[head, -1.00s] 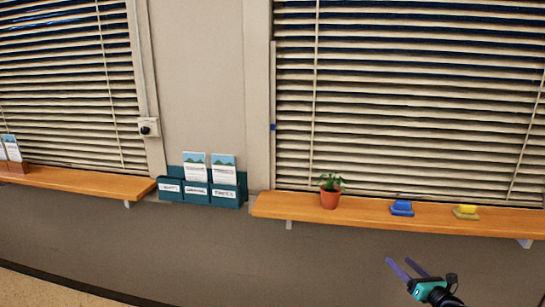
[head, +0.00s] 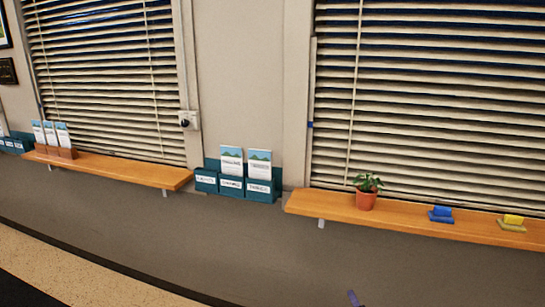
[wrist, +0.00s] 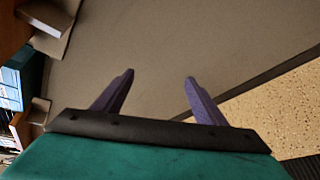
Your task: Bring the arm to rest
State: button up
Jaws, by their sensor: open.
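My gripper (wrist: 159,80) shows in the wrist view with its two purple fingers apart and nothing between them. The grey wall below the window shelves lies behind the fingers. In the head view only one purple fingertip shows at the bottom edge, right of the middle; the rest of the arm is out of that view.
A wooden shelf (head: 400,222) holds a potted plant (head: 366,192), a blue item (head: 441,214) and a yellow item (head: 512,222). A teal leaflet rack (head: 237,187) hangs between two shelves. The left shelf (head: 120,169) carries leaflets in a brown holder (head: 55,153). Speckled floor (head: 70,270) is clear.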

jog(key=s+a+f+m+g+h, duration=0.1)
jog(key=s+a+f+m+g, duration=0.25)
jog(key=s+f, duration=0.35)
jog(key=s+a+f+m+g, duration=0.3)
jog(key=s+f+m, duration=0.1)
jog(key=s+f, duration=0.35)
jog(key=s+a+f+m+g+h, duration=0.1)
jog(key=s+a+f+m+g, duration=0.25)
jog(key=s+f, duration=0.3)
jog(key=s+a+m+g+y, duration=0.1)
jog(key=s+m+g, duration=0.4)
jog(key=s, duration=0.6)
jog(key=s+a+m+g+y, duration=0.1)
jog(key=s+a+m+g, duration=0.2)
jog(key=s, duration=0.9)
jog(key=m+g, duration=0.2)
jog(key=m, duration=0.2)
jog(key=shift+a+f+m, duration=0.35)
jog(key=shift+m, duration=0.05)
